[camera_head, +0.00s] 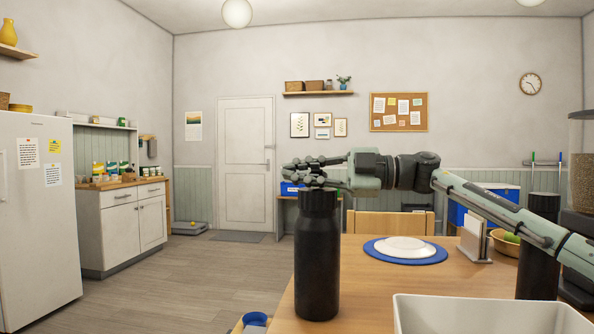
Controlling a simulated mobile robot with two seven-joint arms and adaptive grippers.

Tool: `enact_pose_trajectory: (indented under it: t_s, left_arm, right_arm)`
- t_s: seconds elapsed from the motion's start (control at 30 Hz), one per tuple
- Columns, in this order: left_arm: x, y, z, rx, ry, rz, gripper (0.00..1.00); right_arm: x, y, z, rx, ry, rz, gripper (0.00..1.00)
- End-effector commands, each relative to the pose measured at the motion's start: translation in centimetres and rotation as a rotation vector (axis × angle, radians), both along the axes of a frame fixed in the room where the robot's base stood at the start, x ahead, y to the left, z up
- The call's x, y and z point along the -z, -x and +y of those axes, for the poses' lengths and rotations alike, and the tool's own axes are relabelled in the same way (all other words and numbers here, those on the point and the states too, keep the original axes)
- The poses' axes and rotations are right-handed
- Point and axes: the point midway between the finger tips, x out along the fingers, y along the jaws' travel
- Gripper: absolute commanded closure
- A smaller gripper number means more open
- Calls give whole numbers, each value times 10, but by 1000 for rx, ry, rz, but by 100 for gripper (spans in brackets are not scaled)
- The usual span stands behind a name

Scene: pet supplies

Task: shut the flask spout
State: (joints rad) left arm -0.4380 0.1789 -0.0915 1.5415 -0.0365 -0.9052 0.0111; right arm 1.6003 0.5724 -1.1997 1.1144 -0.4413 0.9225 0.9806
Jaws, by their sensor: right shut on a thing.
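A tall black flask (317,262) stands upright near the left edge of the wooden table. My right gripper (305,172) reaches in from the right, with its fingers over the flask's top. It is shut on the flask's spout, as far as the view shows. The fingers hide the spout, so I cannot tell whether it is up or folded down. My left gripper is not in view.
A white bin (470,316) is in front. Another dark cylinder (538,265) stands at right, under my arm. A chair back (390,223) is beyond the table.

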Motion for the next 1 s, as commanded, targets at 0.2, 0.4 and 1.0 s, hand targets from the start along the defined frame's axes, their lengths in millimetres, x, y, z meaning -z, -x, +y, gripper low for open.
enact_pose_trajectory:
  t_s: [0.2, 0.4, 1.0]
  left_arm:
    - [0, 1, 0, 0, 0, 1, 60]
    - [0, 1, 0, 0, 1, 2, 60]
    - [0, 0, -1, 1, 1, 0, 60]
  right_arm:
    - [1, 0, 0, -1, 2, -9, 100]
    - [1, 0, 0, -1, 2, -8, 100]
    - [1, 2, -17, 4, 0, -6, 75]
